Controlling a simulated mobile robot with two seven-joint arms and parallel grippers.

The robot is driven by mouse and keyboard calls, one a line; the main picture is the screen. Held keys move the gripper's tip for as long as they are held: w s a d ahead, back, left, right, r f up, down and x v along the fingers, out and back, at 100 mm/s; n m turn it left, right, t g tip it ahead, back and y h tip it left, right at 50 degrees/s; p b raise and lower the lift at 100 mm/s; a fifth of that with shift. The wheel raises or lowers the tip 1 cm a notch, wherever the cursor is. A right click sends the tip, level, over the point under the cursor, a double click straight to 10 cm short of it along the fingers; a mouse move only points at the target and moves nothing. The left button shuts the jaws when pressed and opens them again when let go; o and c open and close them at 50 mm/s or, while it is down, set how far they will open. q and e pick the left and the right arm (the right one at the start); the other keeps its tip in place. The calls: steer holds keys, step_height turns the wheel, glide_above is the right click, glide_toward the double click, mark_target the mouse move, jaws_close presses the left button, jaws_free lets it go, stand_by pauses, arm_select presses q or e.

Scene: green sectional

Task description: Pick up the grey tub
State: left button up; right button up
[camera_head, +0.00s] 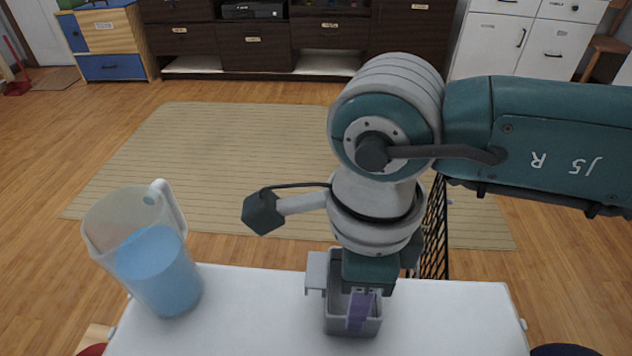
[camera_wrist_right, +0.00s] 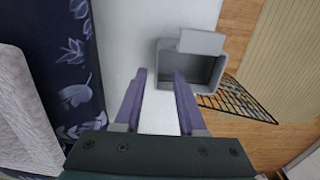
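The grey tub (camera_head: 340,327) stands on the white table. It is a small open box with a flat tab at its rim, and it also shows in the right wrist view (camera_wrist_right: 207,72). My right gripper (camera_head: 358,318) points down at the tub, which it partly hides in the head view. In the right wrist view its two purple fingers (camera_wrist_right: 159,75) are apart with white tabletop between them. One fingertip overlaps the tub's near corner; I cannot tell whether it touches. My left gripper is out of view.
A clear pitcher (camera_head: 158,262) with blue contents stands on the table (camera_head: 245,305) at left. A black wire rack (camera_head: 436,232) is behind the tub. Patterned dark fabric (camera_wrist_right: 70,70) lies left in the right wrist view. The tabletop right of the tub is clear.

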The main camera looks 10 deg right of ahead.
steer(key=f, duration=0.2)
steer(key=f+b, duration=0.1)
steer(key=f, duration=0.2)
steer(key=shift+s+a, duration=0.15)
steer(key=shift+s, duration=0.05)
steer(key=shift+r, duration=0.1)
jaws_close()
